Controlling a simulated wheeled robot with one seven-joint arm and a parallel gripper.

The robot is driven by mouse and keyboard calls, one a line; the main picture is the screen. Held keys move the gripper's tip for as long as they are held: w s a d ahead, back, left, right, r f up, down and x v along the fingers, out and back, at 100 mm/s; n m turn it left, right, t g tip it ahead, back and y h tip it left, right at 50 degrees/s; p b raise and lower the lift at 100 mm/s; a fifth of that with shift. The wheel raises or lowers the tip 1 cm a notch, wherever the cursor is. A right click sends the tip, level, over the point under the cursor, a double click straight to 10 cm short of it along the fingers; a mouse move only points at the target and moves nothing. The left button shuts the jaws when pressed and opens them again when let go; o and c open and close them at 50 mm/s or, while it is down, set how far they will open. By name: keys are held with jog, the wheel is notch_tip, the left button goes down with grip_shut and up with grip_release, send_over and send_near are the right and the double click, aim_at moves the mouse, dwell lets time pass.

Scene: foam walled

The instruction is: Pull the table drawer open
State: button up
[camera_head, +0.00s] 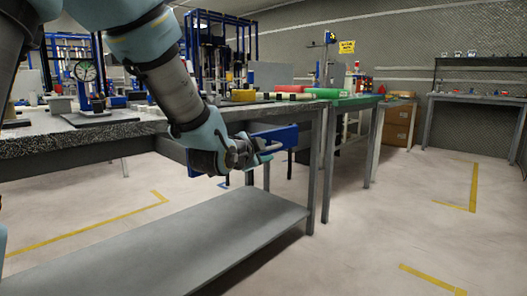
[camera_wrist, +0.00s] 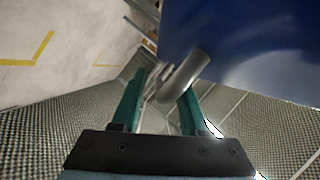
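The table (camera_head: 60,140) has a speckled top, and a blue drawer front (camera_head: 282,136) sits just under its right end. My gripper (camera_head: 262,150) is at this drawer front in the head view, where its fingers are small and partly hidden. In the wrist view the blue drawer front (camera_wrist: 255,45) fills the upper right. A curved grey metal handle (camera_wrist: 185,74) stands out from it. My gripper's two green fingers (camera_wrist: 160,100) lie on either side of the handle. The handle is close to the right finger, with a gap to the left finger. How far out the drawer stands is unclear.
A grey lower shelf (camera_head: 190,235) runs beneath the table. A green-topped table (camera_head: 345,101) stands just right of it, and cardboard boxes (camera_head: 397,125) stand behind. The floor (camera_head: 390,205) to the right is clear, with yellow tape lines.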

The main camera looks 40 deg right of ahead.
jog(key=shift+r, duration=0.1)
jog(key=p+v, duration=0.1)
jog(key=v, duration=0.9)
jog(key=shift+s+a, duration=0.2)
jog(key=shift+a, duration=0.15)
